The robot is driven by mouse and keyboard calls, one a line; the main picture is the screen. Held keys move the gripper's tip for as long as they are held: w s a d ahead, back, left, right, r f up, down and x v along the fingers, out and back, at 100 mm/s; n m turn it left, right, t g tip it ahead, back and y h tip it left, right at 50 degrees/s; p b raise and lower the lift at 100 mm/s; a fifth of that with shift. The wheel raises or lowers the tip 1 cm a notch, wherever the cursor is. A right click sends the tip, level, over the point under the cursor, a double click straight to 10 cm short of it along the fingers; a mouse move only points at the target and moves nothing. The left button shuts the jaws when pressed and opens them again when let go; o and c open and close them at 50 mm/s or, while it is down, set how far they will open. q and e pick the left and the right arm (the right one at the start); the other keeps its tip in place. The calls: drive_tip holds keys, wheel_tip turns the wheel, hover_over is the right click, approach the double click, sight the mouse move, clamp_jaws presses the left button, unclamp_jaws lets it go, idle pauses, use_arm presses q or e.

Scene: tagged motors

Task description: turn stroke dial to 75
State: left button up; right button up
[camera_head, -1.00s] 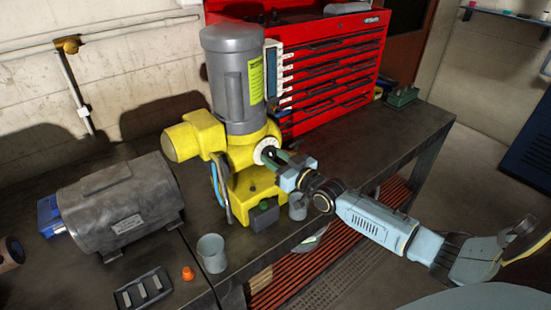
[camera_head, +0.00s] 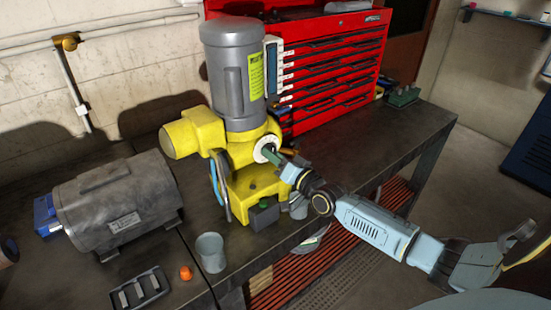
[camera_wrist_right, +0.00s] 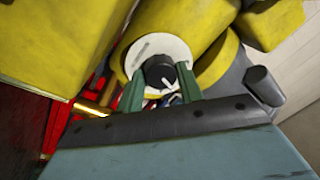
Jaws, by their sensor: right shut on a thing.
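The stroke dial is a black knob (camera_wrist_right: 160,72) with a white pointer mark, set in a pale round scale plate (camera_wrist_right: 150,48). The plate also shows on the front of the yellow pump (camera_head: 240,150), under a grey upright motor (camera_head: 232,75). My right gripper (camera_head: 271,154) is at the dial. In the wrist view its two green fingers (camera_wrist_right: 158,84) stand on either side of the knob and are shut on it. The scale's figures are too small to read. My left gripper is not in view.
A grey motor (camera_head: 118,205) lies at the left of the bench. A grey cup (camera_head: 210,252), an orange piece (camera_head: 185,273) and a black tray (camera_head: 141,292) are near the front edge. A red tool chest (camera_head: 335,65) stands behind.

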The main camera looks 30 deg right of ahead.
drive_tip(key=shift+m, duration=1.2)
drive_tip(key=o, duration=1)
drive_tip(key=s, duration=0.4)
drive_tip(key=s+d, duration=0.1)
drive_tip(key=s, duration=0.4)
drive_tip(key=s+d+f, duration=0.1)
drive_tip(key=s, duration=0.3)
drive_tip(key=shift+s+b, duration=0.15)
drive_tip(key=shift+b, duration=0.15)
